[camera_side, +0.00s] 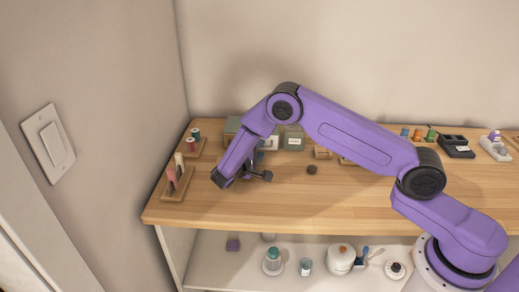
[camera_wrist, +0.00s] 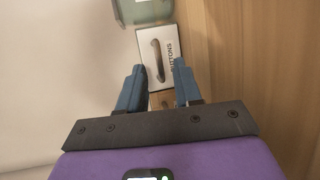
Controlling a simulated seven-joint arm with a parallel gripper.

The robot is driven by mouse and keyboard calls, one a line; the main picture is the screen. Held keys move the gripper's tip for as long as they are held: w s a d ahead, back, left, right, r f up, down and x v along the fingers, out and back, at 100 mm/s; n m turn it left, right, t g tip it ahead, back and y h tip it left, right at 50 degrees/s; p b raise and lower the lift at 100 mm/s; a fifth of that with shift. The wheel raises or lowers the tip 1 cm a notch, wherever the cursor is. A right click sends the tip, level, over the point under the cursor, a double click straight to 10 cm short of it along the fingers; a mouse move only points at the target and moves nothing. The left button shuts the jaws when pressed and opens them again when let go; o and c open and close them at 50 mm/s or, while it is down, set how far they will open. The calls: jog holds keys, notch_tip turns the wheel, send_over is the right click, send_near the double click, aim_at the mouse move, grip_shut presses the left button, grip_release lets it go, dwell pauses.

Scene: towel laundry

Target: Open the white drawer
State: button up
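A small white box-like unit (camera_wrist: 156,45) labelled "BUTTONS" shows in the wrist view, with a curved handle (camera_wrist: 157,52) on its face. I take it for the white drawer; I cannot tell from here how far it is out. My gripper (camera_wrist: 159,80) is open, its two blue fingers apart on either side of the space just before this unit.
A grey-green container (camera_side: 293,139) stands beside the white unit. Thread spools on wooden trays (camera_side: 174,190) stand at the left end of the wooden table (camera_side: 330,215). A small dark round object (camera_side: 311,169) lies right of my gripper. The table front is clear.

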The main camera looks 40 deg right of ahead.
jog(key=shift+w+d+f, duration=0.1)
jog(key=shift+w+d, duration=0.15)
jog(key=shift+d, duration=0.35)
grip_shut()
dwell(1.1)
